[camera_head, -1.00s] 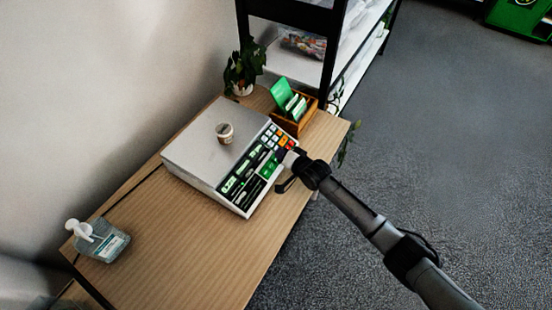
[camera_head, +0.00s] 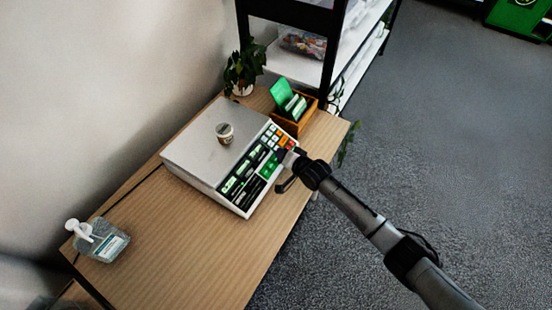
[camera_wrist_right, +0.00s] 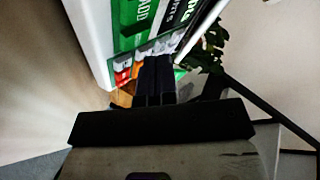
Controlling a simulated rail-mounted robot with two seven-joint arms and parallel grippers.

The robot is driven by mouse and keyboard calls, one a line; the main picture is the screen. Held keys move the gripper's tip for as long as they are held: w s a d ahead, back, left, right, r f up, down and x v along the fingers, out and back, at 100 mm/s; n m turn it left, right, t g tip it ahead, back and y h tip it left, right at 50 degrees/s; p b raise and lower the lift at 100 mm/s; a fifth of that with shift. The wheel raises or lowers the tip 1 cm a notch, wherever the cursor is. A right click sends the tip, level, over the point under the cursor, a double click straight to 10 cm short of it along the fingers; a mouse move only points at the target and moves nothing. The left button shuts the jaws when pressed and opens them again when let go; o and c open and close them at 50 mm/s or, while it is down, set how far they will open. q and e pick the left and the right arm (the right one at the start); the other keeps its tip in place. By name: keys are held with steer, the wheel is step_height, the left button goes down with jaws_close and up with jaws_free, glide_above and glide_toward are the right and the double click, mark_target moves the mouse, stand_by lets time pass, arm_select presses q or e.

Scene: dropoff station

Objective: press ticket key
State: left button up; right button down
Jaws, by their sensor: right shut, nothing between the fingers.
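A white scale (camera_head: 205,150) stands on the wooden table, with a sloped key panel (camera_head: 247,172) of green, black, white and orange keys along its front right side. A small jar (camera_head: 224,133) sits on its plate. My right gripper (camera_head: 283,157) is shut and empty, with its tips at the upper part of the key panel. In the right wrist view the dark fingertips (camera_wrist_right: 157,70) lie together close to the small keys (camera_wrist_right: 123,72); I cannot tell whether they touch. The fingers hide part of the keys. My left gripper is not in view.
A wooden box (camera_head: 291,118) with green cards stands behind the scale's right end. A potted plant (camera_head: 243,68) and a black-framed shelf (camera_head: 290,60) are at the back. The front of the table (camera_head: 200,260) is clear.

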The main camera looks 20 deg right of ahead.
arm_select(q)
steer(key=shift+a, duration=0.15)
arm_select(e)
steer(key=shift+f, duration=0.1)
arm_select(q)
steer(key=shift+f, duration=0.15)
arm_select(e)
steer(key=shift+f, duration=0.1)
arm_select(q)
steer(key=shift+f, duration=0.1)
arm_select(e)
steer(key=shift+w+a+f, duration=0.15)
steer(key=shift+f, duration=0.1)
arm_select(q)
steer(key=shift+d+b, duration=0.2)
steer(key=shift+b, duration=0.1)
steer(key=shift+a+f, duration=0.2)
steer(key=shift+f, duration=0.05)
arm_select(e)
steer(key=shift+w+f, duration=0.1)
steer(key=shift+f, duration=0.2)
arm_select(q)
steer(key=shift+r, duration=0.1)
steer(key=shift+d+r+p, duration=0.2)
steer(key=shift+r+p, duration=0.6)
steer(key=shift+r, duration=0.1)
arm_select(e)
steer(key=shift+s+r, duration=0.25)
steer(key=shift+r, duration=0.5)
